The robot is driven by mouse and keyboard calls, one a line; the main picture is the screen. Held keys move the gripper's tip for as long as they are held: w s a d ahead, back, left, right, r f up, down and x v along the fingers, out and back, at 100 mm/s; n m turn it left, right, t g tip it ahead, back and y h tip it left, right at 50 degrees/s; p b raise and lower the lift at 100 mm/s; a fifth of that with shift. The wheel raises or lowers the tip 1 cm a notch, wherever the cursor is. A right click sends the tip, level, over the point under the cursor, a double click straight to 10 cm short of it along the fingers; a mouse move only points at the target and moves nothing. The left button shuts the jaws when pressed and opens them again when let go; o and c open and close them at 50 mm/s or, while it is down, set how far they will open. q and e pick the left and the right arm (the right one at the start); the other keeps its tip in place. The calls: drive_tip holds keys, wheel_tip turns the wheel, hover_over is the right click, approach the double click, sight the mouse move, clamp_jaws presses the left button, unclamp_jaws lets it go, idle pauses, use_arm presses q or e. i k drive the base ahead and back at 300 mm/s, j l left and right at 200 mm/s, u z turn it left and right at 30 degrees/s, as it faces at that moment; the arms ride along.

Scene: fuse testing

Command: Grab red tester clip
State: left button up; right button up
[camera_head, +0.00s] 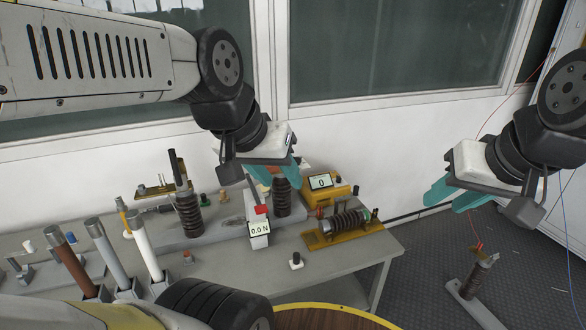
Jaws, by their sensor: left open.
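A small red piece (478,247), which may be the red tester clip, sits at the top of a dark ribbed fuse stand on the floor at the right. A thin red wire comes down near it. It is too small to make out its jaws. My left gripper (270,173) is open and empty above the table, behind the force gauge. Its fingers point down and partly hide a dark ribbed insulator (282,198). My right gripper (450,203) has its teal fingers apart and empty, right of the table and above the floor stand in the picture.
The grey table (340,270) holds a yellow meter (326,190) reading 0, a force gauge (258,230) reading 0.0 N with a red part, a fuse on a yellow base (322,238), and upright rods (146,247) at the left. A blue wire hangs at the far right.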

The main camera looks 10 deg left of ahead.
sight(320, 216)
drive_tip(key=i+l, duration=0.55)
drive_tip(key=i+l+u, duration=0.15)
drive_tip(key=u, duration=0.25)
drive_tip(key=i+l+u, duration=0.1)
drive_tip(key=u, duration=0.3)
drive_tip(key=l+u, duration=0.4)
drive_tip(key=u, duration=0.3)
drive_tip(key=i+l, duration=0.15)
